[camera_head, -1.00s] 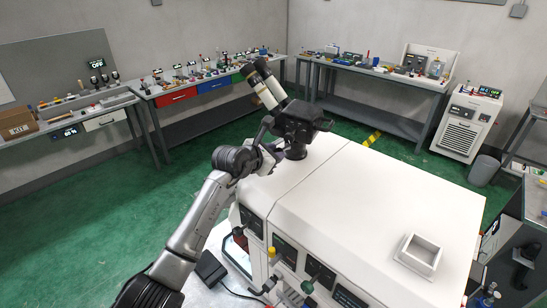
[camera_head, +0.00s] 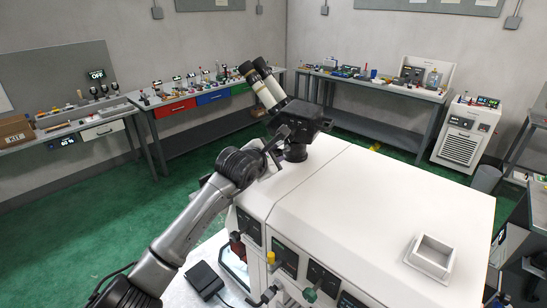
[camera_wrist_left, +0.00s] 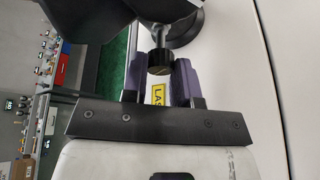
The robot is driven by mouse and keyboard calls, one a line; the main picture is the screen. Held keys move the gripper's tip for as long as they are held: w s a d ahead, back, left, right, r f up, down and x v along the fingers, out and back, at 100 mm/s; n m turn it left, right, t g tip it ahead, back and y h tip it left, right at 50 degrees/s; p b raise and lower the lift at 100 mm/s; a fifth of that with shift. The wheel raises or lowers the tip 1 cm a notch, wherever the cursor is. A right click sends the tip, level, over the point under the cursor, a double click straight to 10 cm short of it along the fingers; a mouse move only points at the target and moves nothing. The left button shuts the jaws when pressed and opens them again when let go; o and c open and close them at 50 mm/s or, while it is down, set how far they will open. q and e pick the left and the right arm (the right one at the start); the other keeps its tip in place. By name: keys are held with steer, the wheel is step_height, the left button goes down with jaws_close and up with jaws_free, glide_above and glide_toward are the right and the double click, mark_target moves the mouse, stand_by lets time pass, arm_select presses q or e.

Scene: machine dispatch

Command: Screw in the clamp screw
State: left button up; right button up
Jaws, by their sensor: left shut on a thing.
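The clamp screw is a dark ribbed knob on a thin shank (camera_wrist_left: 160,62), seen in the left wrist view at the underside of the black microscope head. My left gripper (camera_wrist_left: 158,78) has its two purple-grey fingers on either side of the knob and is shut on it. In the head view the microscope head (camera_head: 303,117) with its twin white eyepieces (camera_head: 267,88) stands on a short round mount on the white machine (camera_head: 345,190). My left gripper (camera_head: 273,146) reaches the mount from the left there, and the screw is hidden. My right gripper is not in view.
A square white open box (camera_head: 430,255) sits on the machine top at right. A dark flat pad (camera_head: 204,280) lies beside the machine's front at left. Knobs and cables stick out of the front panel (camera_head: 290,259). Loaded benches line the walls, with green floor between.

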arm_select(q)
steer(key=o, duration=0.9)
steer(key=shift+o, duration=0.2)
steer(key=shift+s, duration=0.1)
steer(key=b+v, duration=0.3)
steer(key=v, duration=1)
steer(key=shift+s+a, duration=0.15)
steer(key=shift+s, duration=0.1)
steer(key=shift+r, duration=0.15)
